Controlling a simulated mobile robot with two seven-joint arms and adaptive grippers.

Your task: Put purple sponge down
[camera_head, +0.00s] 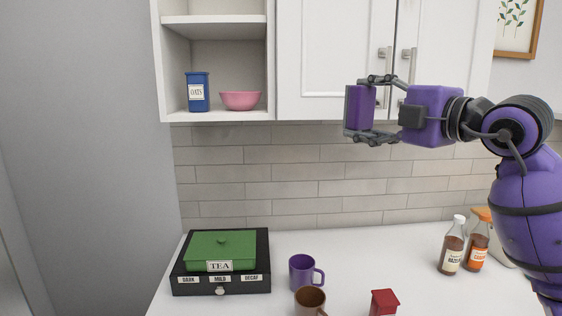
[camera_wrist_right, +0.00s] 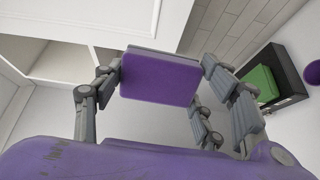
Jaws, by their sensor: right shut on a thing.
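The purple sponge (camera_head: 359,107) has a grey layer on its far side and is held upright in the air in front of the white upper cabinet. My right gripper (camera_head: 371,109) is shut on it, with one finger above and one below. In the right wrist view the sponge (camera_wrist_right: 160,79) sits between the fingers of my right gripper (camera_wrist_right: 158,90). It is well above the counter and touches nothing but the gripper. My left gripper is not in view.
The white counter (camera_head: 350,270) holds a black drawer box (camera_head: 222,284) with a green TEA container (camera_head: 220,250), a purple mug (camera_head: 302,271), a brown mug (camera_head: 310,301), a red box (camera_head: 384,302) and syrup bottles (camera_head: 452,246). An open shelf holds an oats tin (camera_head: 197,92) and pink bowl (camera_head: 240,100).

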